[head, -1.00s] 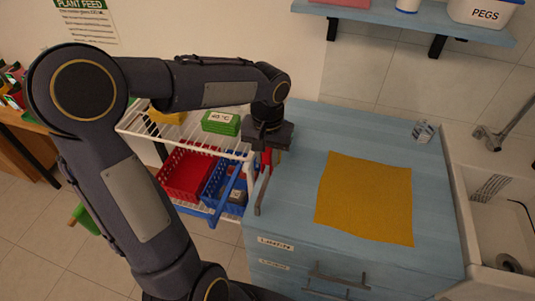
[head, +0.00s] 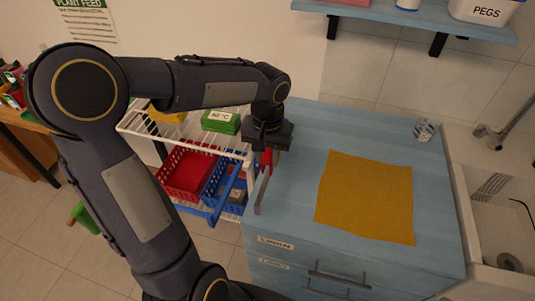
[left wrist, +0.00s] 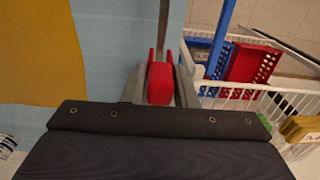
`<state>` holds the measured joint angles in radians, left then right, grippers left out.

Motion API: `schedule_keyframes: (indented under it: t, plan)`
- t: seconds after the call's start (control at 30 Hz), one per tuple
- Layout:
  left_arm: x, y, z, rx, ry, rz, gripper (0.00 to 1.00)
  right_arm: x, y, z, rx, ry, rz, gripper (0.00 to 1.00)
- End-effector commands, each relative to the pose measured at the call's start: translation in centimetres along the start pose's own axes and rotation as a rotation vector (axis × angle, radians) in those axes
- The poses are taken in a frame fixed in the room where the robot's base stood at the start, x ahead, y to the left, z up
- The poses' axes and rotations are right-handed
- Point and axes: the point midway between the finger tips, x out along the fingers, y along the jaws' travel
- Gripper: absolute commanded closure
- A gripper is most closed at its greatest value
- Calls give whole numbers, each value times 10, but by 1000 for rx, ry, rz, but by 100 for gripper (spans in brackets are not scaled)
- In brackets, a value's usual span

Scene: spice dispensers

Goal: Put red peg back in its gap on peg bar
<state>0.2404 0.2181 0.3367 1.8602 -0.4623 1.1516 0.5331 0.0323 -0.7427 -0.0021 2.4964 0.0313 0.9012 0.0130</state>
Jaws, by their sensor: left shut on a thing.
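The red peg (left wrist: 160,82) is between the fingers of my left gripper (left wrist: 159,85) in the left wrist view, and the fingers are shut on it. In the head view, the gripper (head: 268,148) points down over the left edge of the blue cabinet top, and a little of the red peg (head: 266,160) shows below it. A thin grey bar (head: 262,195), likely the peg bar, runs along that edge. It also shows in the left wrist view (left wrist: 163,25), in line with the peg. I cannot tell whether the peg touches the bar, and no gap is clear. My right gripper is out of view.
A yellow cloth (head: 365,197) lies on the cabinet top (head: 300,130). A white wire rack with a red basket (head: 187,174), a blue basket (head: 226,190) and a green box (head: 221,122) stands close left. A sink (head: 498,205) and a small glass-like item (head: 424,129) are right.

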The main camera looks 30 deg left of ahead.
Motion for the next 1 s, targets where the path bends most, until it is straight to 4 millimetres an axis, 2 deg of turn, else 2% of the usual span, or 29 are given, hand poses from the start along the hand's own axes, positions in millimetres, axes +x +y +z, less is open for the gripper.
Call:
schedule_keyframes:
  t: [1.0]
  plan:
    - [22,0,0,0,0,0,87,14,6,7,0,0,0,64]
